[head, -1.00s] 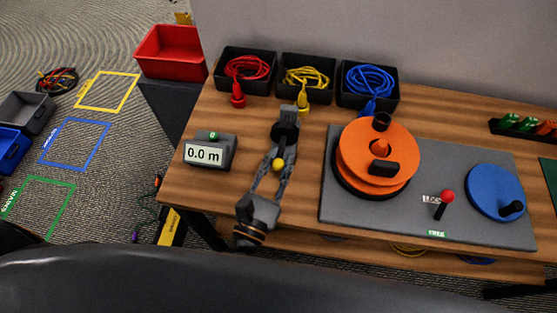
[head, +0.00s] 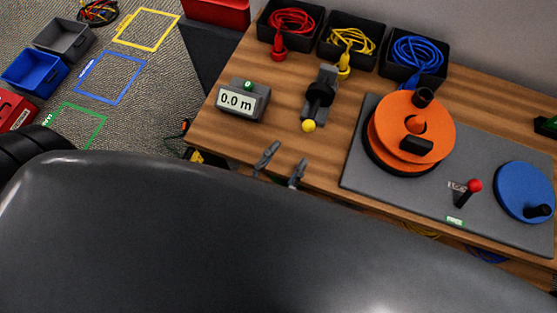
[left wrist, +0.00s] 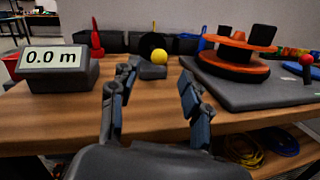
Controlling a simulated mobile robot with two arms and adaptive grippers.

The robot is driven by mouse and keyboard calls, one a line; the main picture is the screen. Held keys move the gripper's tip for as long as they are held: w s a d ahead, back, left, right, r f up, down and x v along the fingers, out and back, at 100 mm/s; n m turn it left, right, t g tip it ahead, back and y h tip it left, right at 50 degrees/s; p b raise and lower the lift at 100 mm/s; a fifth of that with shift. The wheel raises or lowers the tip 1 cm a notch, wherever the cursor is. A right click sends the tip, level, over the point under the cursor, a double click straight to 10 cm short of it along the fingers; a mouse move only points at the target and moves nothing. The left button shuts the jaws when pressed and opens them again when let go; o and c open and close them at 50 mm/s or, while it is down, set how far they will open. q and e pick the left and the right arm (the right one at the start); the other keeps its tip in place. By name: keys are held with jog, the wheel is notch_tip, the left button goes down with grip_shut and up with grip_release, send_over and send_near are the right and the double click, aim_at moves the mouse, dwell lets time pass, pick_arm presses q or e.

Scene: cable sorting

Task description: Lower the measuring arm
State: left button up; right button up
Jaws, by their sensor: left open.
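The measuring device (head: 318,97) has a grey base, a black part on top and a yellow ball knob (head: 309,126) at its near end. It stands on the table right of the length display (head: 243,100), which reads 0.0 m. In the left wrist view the yellow knob (left wrist: 160,55) shows just above the device's grey base (left wrist: 152,71); how far down the arm sits is unclear. My left gripper (head: 282,167) is open and empty at the table's front edge, nearer than the knob and apart from it. Its fingers also show in the left wrist view (left wrist: 156,95). My right gripper is out of view.
Black bins with red (head: 292,20), yellow (head: 351,40) and blue cables (head: 418,52) stand along the back. An orange reel (head: 412,128), a red-knobbed lever (head: 474,186) and a blue disc (head: 524,190) sit on the grey plate (head: 400,200) at right.

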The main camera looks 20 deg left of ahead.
pick_arm(q)
jog(key=shift+v, duration=1.2)
